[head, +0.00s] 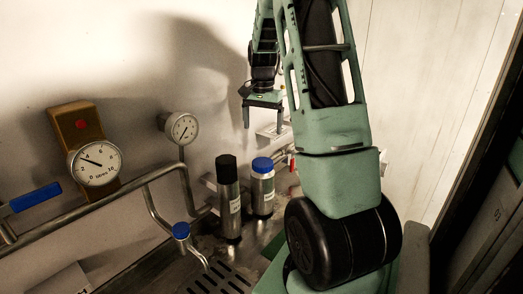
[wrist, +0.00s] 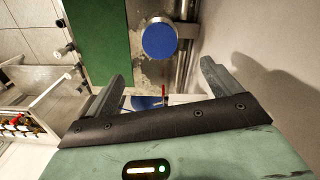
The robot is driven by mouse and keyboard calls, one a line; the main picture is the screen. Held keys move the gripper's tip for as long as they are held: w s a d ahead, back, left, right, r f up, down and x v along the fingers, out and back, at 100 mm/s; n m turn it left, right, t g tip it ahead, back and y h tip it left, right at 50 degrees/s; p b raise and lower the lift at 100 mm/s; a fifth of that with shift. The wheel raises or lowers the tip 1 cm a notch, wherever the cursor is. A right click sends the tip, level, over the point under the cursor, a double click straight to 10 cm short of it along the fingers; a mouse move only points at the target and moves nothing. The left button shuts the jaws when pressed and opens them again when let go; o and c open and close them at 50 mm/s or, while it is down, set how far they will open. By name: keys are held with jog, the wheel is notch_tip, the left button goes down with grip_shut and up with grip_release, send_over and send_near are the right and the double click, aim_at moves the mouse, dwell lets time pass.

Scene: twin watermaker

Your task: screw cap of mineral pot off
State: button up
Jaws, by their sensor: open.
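Two upright metal pots stand side by side: a taller one with a black cap (head: 226,168) and a shorter one with a blue cap (head: 262,165). Their labels are too small to read, so I cannot tell which is the mineral pot. Both caps are on. My gripper (head: 263,126) is open and empty, pointing down above and beyond the pots. In the wrist view, my gripper (wrist: 164,72) shows its two fingers spread wide. A round blue top with a metal rim (wrist: 160,43) lies ahead of them, apart from both; it looks like the blue cap.
A pipe (head: 150,180) with two gauges (head: 95,164) (head: 182,128) runs along the wall at left. A blue-topped tap (head: 181,231) stands before the pots, above a slotted drain (head: 222,279). Red and blue parts (wrist: 150,101) show between the fingers.

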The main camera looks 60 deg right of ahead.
aim_at(263, 162)
notch_tip(263, 162, down, 13)
jog(key=p, duration=0.3)
jog(key=shift+r, duration=0.1)
jog(key=c, duration=1.4)
jog(key=n, duration=0.6)
jog(key=shift+n, duration=0.4)
jog(key=n+p, duration=0.1)
jog(key=n, duration=0.3)
jog(key=shift+n, duration=0.4)
jog(key=n+p, duration=0.1)
jog(key=n, duration=0.2)
